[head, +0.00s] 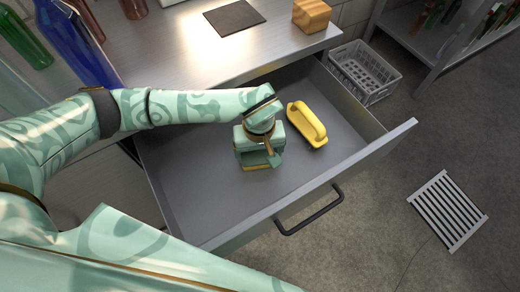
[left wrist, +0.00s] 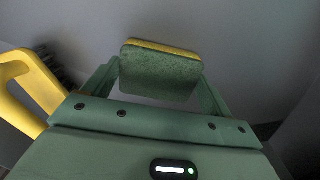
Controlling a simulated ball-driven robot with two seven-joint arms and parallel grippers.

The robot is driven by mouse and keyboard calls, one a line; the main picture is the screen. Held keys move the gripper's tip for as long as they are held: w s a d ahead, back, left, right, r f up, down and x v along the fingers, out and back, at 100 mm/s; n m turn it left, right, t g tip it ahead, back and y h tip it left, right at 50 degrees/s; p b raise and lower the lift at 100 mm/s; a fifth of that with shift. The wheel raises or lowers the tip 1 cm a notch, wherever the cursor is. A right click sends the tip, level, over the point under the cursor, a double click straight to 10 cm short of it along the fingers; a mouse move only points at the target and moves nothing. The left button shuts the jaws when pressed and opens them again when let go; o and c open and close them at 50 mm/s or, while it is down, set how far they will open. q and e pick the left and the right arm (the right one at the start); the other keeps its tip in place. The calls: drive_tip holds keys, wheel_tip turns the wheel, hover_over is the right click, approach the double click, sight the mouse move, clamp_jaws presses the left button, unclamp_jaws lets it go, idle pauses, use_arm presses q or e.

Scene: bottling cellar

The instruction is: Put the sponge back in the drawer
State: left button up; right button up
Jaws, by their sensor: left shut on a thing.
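The sponge (left wrist: 160,72), green with a yellow layer along one side, sits between the two fingers of my left gripper (left wrist: 160,80) in the left wrist view. In the head view my left gripper (head: 262,160) is inside the open drawer (head: 190,195), over its grey floor. The gripper is shut on the sponge. A small yellow part of the sponge (head: 257,167) shows under the gripper. Whether the sponge touches the drawer floor I cannot tell. My right gripper is not in view.
A yellow-handled brush (head: 306,124) lies in the drawer just right of the gripper. The steel counter (head: 185,50) holds a dark mat (head: 234,18), a wooden block (head: 311,14) and bottles. A grey crate (head: 364,72) stands on the floor. The drawer's front left is clear.

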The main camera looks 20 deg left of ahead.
sight(259, 155)
use_arm(q)
drive_tip(key=o, duration=0.7)
drive_tip(key=shift+f, duration=0.1)
wheel_tip(259, 155, up, 12)
drive_tip(key=p, duration=0.5)
drive_tip(key=shift+r, duration=0.2)
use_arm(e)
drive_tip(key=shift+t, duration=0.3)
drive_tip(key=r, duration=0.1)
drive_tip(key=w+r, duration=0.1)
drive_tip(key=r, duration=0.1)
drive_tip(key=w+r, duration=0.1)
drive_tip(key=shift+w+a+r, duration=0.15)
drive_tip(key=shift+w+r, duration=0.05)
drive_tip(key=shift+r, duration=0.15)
